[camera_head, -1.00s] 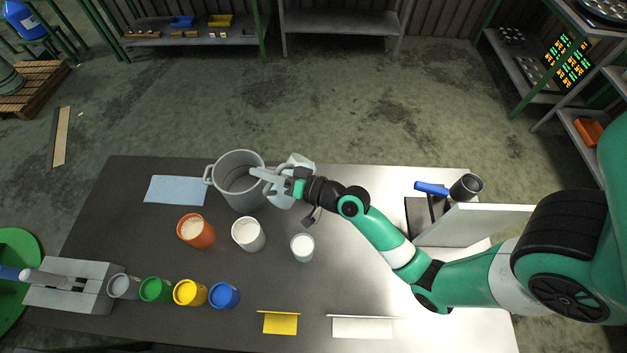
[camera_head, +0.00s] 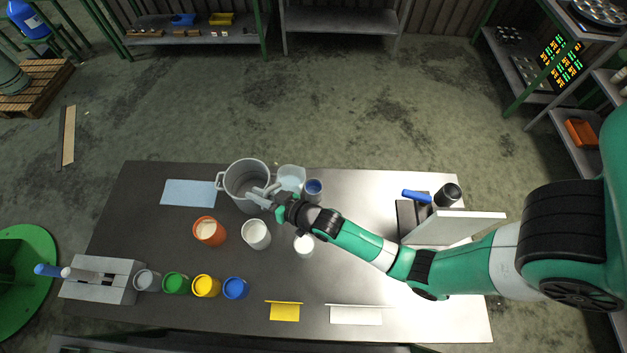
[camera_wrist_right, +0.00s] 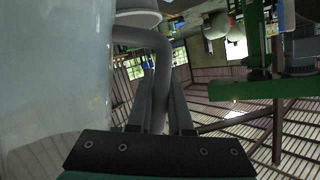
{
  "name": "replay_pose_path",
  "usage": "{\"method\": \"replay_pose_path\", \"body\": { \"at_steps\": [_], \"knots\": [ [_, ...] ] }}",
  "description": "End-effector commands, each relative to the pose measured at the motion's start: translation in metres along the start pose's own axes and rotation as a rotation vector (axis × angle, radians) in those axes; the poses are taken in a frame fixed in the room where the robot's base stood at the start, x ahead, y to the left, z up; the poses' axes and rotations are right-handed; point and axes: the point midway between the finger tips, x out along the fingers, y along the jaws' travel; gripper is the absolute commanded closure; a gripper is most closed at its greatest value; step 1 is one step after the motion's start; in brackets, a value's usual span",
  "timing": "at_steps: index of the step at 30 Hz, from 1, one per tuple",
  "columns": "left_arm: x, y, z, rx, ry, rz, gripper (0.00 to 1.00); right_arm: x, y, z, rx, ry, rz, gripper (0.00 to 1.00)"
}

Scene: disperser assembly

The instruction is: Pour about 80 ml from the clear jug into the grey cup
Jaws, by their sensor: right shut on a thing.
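The clear jug (camera_head: 291,179) is beside the big grey pot, on its right, and looks about upright. My right gripper (camera_head: 258,195) is shut on the jug's handle, to the left of the jug. In the right wrist view the grey curved handle (camera_wrist_right: 150,42) runs down between the fingers, and the jug's translucent wall (camera_wrist_right: 55,70) fills the left side. I cannot tell whether the jug touches the table. The grey cup (camera_head: 147,281) stands at the front left, in a row with coloured cups. My left gripper is out of view.
The grey pot (camera_head: 239,192) is close to my gripper. A cup with blue inside (camera_head: 314,190) stands right of the jug. An orange cup (camera_head: 209,232) and two white-filled cups (camera_head: 256,235) stand in front. A blue cloth (camera_head: 188,193) lies left.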

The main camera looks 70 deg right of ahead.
Motion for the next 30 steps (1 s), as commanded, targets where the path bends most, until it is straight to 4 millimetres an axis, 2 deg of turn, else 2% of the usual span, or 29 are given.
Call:
{"method": "replay_pose_path", "body": {
  "at_steps": [4,6,13,30],
  "knots": [
    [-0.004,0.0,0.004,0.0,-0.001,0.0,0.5,0.005,-0.005,0.011,-0.081,-0.015,0.028,1.0],
    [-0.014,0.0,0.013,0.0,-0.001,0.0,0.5,0.011,-0.006,0.022,-0.132,-0.024,0.046,1.0],
    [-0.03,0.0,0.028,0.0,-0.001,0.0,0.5,0.018,-0.008,0.038,-0.279,-0.055,0.111,1.0],
    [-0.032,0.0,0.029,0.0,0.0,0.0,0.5,0.019,-0.009,0.04,-0.328,-0.065,0.134,1.0]
  ]
}}
